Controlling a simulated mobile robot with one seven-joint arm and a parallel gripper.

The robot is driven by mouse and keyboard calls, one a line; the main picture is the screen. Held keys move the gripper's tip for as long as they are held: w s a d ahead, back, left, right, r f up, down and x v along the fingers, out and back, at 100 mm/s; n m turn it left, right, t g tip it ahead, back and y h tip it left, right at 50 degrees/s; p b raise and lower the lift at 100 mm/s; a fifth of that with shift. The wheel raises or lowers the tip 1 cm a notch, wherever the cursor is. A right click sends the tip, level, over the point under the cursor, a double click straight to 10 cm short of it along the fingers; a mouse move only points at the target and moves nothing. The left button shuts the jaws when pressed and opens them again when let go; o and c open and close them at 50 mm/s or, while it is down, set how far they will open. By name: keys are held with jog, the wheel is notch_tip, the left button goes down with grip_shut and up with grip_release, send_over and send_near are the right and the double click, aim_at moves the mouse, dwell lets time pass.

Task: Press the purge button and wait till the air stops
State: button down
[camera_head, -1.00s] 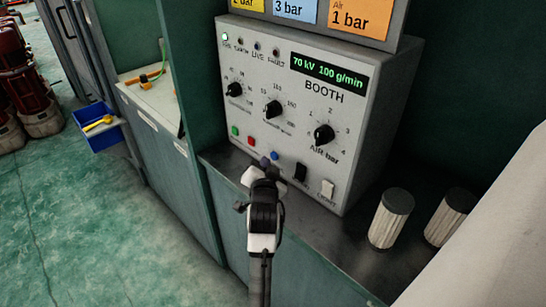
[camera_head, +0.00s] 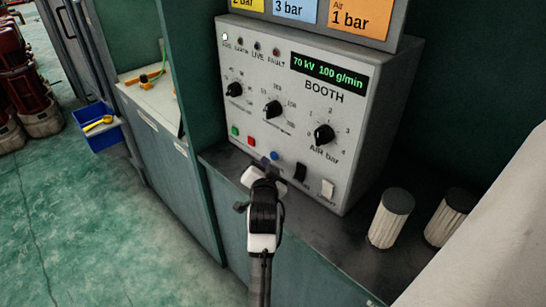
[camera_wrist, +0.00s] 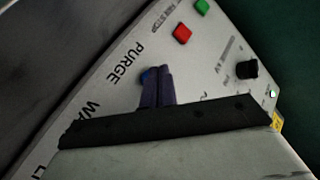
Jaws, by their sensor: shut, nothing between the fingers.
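The control panel marked BOOTH (camera_head: 300,135) stands on a dark bench top. The purge button is the small blue round button (camera_head: 274,155) low on its face, right of a red one. In the wrist view the blue button (camera_wrist: 145,76) is mostly hidden behind my finger tips, beside the word PURGE. My gripper (camera_head: 266,164) is shut and empty in front of the panel's lower part; its closed fingers also show in the wrist view (camera_wrist: 157,88). I cannot tell whether the tips touch the button.
Green (camera_head: 235,130) and red (camera_head: 251,141) buttons, a black switch (camera_head: 300,171) and a white switch (camera_head: 327,188) are close by. Knobs sit above. The display (camera_head: 329,71) reads 70 kV 100 g/min. Two pleated filters (camera_head: 390,220) (camera_head: 448,218) stand at right.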

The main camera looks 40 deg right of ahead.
dwell(0.7)
jog(key=shift+d, duration=0.45)
jog(key=shift+w+d, duration=0.1)
jog(key=shift+d, duration=0.3)
dwell(0.4)
dwell(0.4)
jog(key=shift+a+p, duration=0.4)
jog(key=shift+a, duration=0.4)
jog(key=shift+a, duration=0.1)
jog(key=shift+s+a+p, duration=0.2)
jog(key=shift+s+a, duration=0.05)
jog(key=shift+a, duration=0.95)
jog(key=shift+s+a+p, duration=0.2)
jog(key=shift+a, duration=1)
